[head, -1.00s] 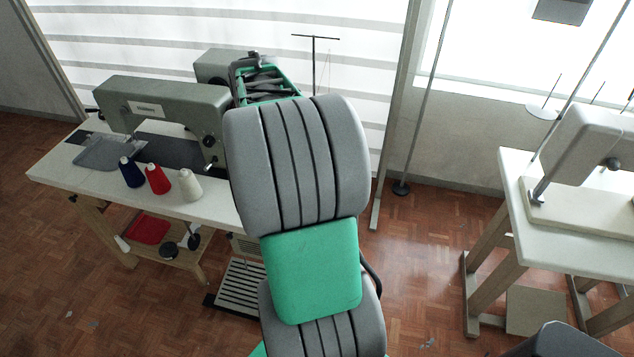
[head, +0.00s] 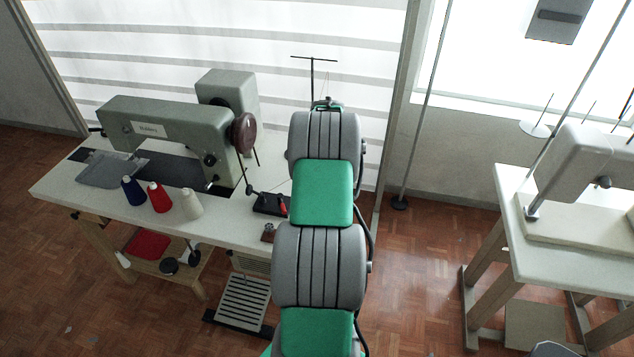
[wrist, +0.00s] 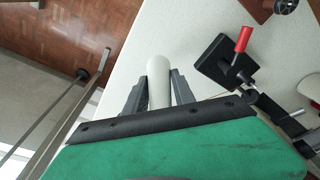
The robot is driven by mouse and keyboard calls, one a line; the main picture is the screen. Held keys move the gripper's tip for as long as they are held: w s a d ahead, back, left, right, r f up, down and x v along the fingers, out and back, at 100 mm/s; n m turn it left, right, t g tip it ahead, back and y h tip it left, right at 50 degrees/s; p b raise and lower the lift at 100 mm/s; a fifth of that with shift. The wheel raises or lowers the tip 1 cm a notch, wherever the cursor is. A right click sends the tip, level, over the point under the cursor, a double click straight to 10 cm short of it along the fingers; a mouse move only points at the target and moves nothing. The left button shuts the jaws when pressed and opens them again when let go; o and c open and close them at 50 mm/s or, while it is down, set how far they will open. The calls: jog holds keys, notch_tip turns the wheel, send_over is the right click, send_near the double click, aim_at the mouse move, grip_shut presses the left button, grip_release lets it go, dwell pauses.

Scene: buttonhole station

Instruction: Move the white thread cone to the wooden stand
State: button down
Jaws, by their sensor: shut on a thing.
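My gripper (wrist: 159,84) is shut on a pale white, smooth, rounded thing (wrist: 157,66), which looks like a white thread cone; only its end shows between the fingers in the wrist view. In the head view my arm hides the fingers and the held thing, around the right end of the white table (head: 228,226). A cream-white cone (head: 191,206) stands on that table, beside a red cone (head: 159,198) and a navy cone (head: 133,191). A small brown block (head: 268,233) with a dark piece on top sits near the front edge; I cannot tell whether it is the wooden stand.
A grey-green sewing machine (head: 165,122) with a brown wheel (head: 244,133) fills the table's back. A black device with a red handle (wrist: 242,40) is to the right of my gripper in the wrist view. A thin black T-shaped pole (head: 313,75) rises behind. Another machine table (head: 575,255) is at right.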

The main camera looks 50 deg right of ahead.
jog(key=shift+w+d+f, duration=0.15)
jog(key=shift+f, duration=0.2)
jog(key=shift+w+d+f, duration=0.15)
jog(key=shift+f, duration=0.2)
notch_tip(320, 180, down, 3)
jog(key=shift+r+p, duration=0.2)
jog(key=shift+p, duration=0.7)
jog(key=shift+f, duration=0.15)
jog(key=shift+f+b, duration=0.2)
jog(key=shift+b, duration=0.25)
jog(key=c, duration=1)
grip_release()
jog(key=shift+r, duration=0.15)
jog(key=shift+c, duration=0.2)
